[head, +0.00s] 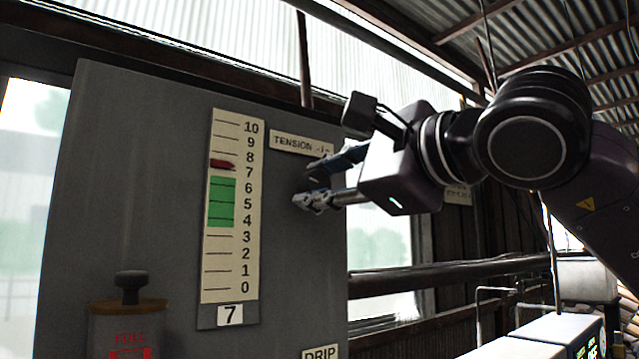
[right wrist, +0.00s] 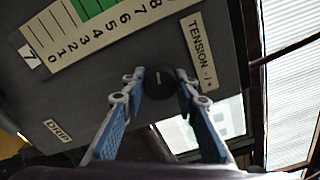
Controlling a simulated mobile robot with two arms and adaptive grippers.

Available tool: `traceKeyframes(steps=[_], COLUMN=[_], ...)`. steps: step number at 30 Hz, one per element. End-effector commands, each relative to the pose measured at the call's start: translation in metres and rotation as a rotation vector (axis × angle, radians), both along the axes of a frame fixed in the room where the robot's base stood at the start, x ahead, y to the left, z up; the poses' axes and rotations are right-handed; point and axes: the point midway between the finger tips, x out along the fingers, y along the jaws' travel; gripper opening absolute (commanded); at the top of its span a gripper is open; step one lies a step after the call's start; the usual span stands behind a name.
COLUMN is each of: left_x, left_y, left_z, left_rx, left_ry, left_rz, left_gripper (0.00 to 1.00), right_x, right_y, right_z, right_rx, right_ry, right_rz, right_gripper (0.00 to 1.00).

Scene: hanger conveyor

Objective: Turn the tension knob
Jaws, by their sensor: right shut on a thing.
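The tension knob (right wrist: 158,82) is a dark round knob on the grey panel, beside the "TENSION - / +" label (head: 300,143). My right gripper (head: 312,186) is shut on it, with one blue-grey finger on each side in the right wrist view (right wrist: 160,88). In the head view the fingers mostly hide the knob. Left of it is a cream scale (head: 231,270) marked 0 to 10, with a green band (head: 222,202) from about 4 to 6.5. The red pointer (head: 222,164) stands between 7 and 8, above the green band. My left gripper is not in view.
A plate with "7" (head: 230,315) is under the scale. A dark-topped plunger (head: 131,287) with red lettering stands out at the panel's lower left. A "DRIP" label (head: 320,353) is at the bottom. Rails (head: 450,272) run right of the panel.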

Motion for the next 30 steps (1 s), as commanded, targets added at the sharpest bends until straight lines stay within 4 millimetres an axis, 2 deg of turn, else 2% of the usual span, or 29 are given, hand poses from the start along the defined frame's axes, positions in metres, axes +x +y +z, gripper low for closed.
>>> traceKeyframes(steps=[5,6,10,22,30], left_x=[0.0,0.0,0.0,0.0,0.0], left_y=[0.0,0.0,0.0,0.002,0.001], left_z=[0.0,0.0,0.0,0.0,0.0], left_rx=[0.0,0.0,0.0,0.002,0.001], left_ry=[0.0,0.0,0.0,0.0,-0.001], left_rz=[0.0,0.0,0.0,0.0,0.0], left_gripper=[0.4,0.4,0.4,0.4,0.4], right_x=[0.0,0.0,0.0,-0.006,-0.049], right_y=[0.0,0.0,0.0,-0.005,-0.037], right_z=[-0.001,-0.001,-0.001,0.0,0.0], right_rx=[-0.001,-0.001,-0.001,0.002,0.001], right_ry=[0.003,0.003,0.002,0.0,-0.002], right_rz=[0.0,0.0,0.0,0.0,-0.002], right_gripper=[0.04,0.31,0.45,0.46,0.46])
